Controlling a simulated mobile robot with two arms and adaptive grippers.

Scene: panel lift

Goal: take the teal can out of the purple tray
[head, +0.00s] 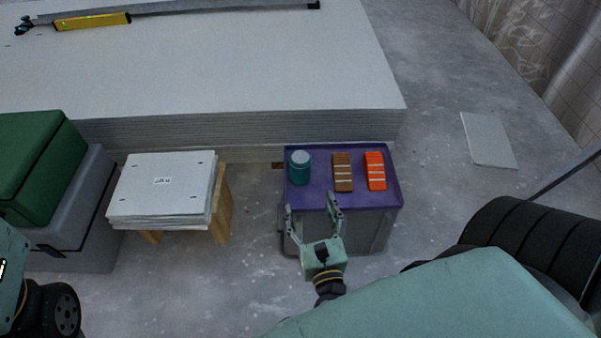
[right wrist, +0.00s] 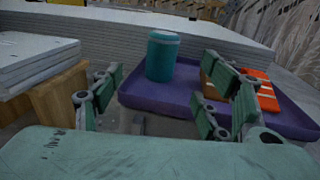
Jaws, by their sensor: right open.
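The teal can (head: 300,168) stands upright in the left part of the purple tray (head: 320,198), with a pale lid on top. In the right wrist view the can (right wrist: 162,56) stands beyond my fingers, near the left end of the tray (right wrist: 142,97). My right gripper (head: 313,213) is open and empty at the tray's near edge, in front of the can and apart from it. Its fingers also show in the right wrist view (right wrist: 165,95), spread to either side of the can's line. My left gripper is not visible; only part of my left arm shows at the left edge.
A brown block (head: 342,173) and an orange block (head: 375,171) lie in the tray right of the can. The tray rests on a grey box (head: 370,232). A stool with white panels (head: 162,188) stands to the left. A large panel stack (head: 230,70) rises close behind.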

